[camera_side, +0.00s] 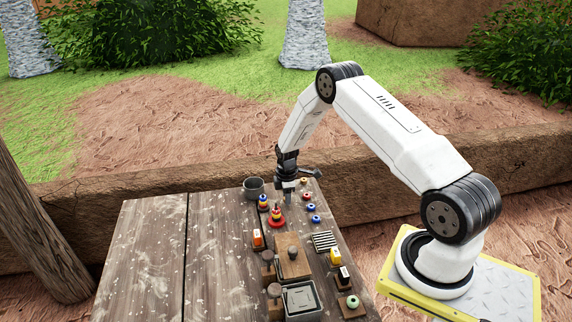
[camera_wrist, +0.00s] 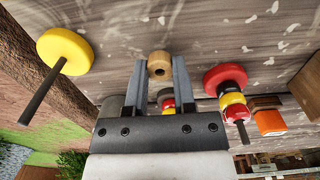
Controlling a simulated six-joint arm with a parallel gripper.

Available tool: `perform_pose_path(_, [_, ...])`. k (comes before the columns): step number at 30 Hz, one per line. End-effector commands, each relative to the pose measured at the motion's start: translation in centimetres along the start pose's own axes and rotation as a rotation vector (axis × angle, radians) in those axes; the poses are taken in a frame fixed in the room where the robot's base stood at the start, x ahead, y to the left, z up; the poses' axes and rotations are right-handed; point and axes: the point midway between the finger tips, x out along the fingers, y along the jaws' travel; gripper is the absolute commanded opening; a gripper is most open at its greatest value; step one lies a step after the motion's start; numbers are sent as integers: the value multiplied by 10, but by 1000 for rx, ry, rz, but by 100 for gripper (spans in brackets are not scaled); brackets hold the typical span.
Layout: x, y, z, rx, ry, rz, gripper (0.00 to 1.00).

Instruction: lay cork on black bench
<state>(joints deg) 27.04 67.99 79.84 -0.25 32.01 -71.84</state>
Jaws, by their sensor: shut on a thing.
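My gripper (camera_wrist: 159,68) is shut on a small tan cork (camera_wrist: 159,57). The cork is a short round piece with a dark hole in its facing end, held between the fingertips. In the side view my gripper (camera_side: 288,199) points down over the far part of the wooden table (camera_side: 150,250), and the cork is too small to make out there. Whether the cork touches the table I cannot tell. I cannot pick out a black bench with certainty in either view.
A grey cup (camera_side: 253,188) stands left of my gripper. A ring stack on a red base (camera_side: 277,222) is close in front, also in the wrist view (camera_wrist: 225,76). Small coloured pieces stand to the right. A wooden board (camera_side: 292,258) and grey tray (camera_side: 302,300) lie nearer. The table's left is clear.

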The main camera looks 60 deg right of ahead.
Motion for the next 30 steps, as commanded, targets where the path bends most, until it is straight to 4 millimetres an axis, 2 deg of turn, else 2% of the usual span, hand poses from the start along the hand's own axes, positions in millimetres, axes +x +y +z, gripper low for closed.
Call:
perform_pose_path(4, [9, 0, 0, 0, 0, 0, 0])
perform_pose_path(18, [14, 0, 0, 0, -1, 0, 0])
perform_pose_path(19, [14, 0, 0, 0, 0, 0, 38])
perform_pose_path(21, [14, 0, 0, 0, 0, 0, 61])
perform_pose_path(22, [14, 0, 0, 0, 0, 0, 67])
perform_pose_path(30, [13, 0, 0, 0, 0, 0, 67])
